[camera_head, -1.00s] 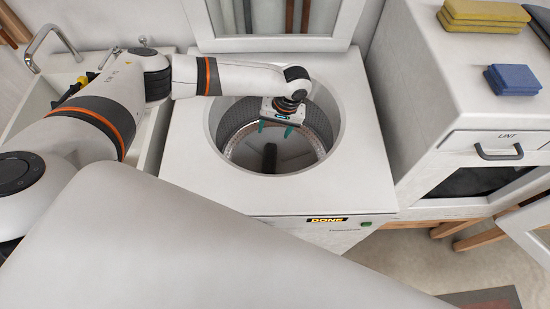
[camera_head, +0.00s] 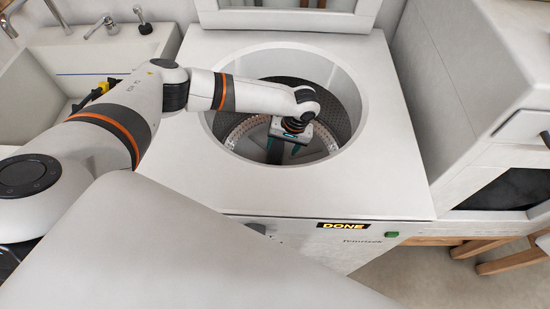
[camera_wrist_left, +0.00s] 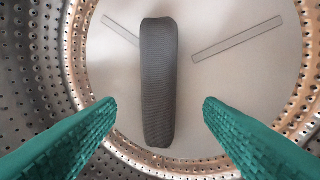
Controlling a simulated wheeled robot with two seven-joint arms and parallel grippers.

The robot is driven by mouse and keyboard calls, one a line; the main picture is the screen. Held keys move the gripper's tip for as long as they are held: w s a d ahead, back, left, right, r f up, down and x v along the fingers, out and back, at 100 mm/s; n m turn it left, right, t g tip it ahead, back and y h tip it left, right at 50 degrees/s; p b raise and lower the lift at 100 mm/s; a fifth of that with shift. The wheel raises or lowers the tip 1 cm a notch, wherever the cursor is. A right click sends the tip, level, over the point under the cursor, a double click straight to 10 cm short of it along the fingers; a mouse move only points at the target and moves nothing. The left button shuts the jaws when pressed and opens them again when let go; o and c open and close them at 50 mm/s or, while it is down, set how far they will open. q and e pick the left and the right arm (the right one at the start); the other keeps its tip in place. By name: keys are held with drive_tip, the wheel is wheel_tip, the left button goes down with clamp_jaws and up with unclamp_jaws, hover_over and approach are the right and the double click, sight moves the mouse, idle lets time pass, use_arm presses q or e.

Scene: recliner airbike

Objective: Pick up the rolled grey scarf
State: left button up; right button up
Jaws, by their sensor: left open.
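The rolled grey scarf (camera_wrist_left: 159,85) lies on the pale floor of the washer drum in the left wrist view, lengthwise up the picture. In the head view a dark part of the scarf (camera_head: 275,152) shows under my left gripper, which hides much of it. My left gripper (camera_head: 287,150) is inside the drum opening, pointing down. Its green fingers (camera_wrist_left: 160,118) are open, one to each side of the scarf's lower part in the wrist view, with gaps on both sides. They do not appear to touch it. My right gripper is not in view.
The perforated metal drum wall (camera_head: 345,115) surrounds my left gripper. The white washer top (camera_head: 395,150) frames the round opening, with a lit DONE display (camera_head: 343,225) on the front. A sink (camera_head: 85,65) stands at left and a white cabinet (camera_head: 475,90) at right.

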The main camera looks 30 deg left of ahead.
sight(277, 157)
use_arm(q)
drive_tip(key=b+x, duration=0.1)
drive_tip(key=x, duration=0.8)
drive_tip(key=shift+w+f, duration=0.2)
drive_tip(key=shift+c, duration=0.3)
drive_tip(key=c, duration=0.6)
